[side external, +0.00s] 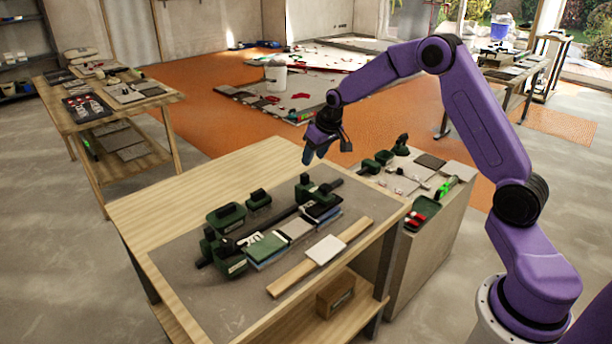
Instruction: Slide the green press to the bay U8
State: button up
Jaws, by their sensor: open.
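My gripper (309,155) hangs above the back of the wooden workbench, fingers pointing down, open and empty. It is apart from everything on the bench. Several dark green devices stand on the grey mat: a block (226,217) and a smaller one (258,198) at the back left, a unit (306,188) at the right end of a long black rail (272,224), and a unit (228,258) at its left end. I cannot tell which one is the press. Tiles in green (266,247), grey (296,228) and black lie in a row along the rail. No U8 label is readable.
A side cabinet (428,245) on the right holds green tools and a tray. The bench's left side (165,208) is bare.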

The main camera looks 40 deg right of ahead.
aim_at(306, 175)
jog(key=x, duration=0.9)
jog(key=shift+f, duration=0.2)
grip_shut()
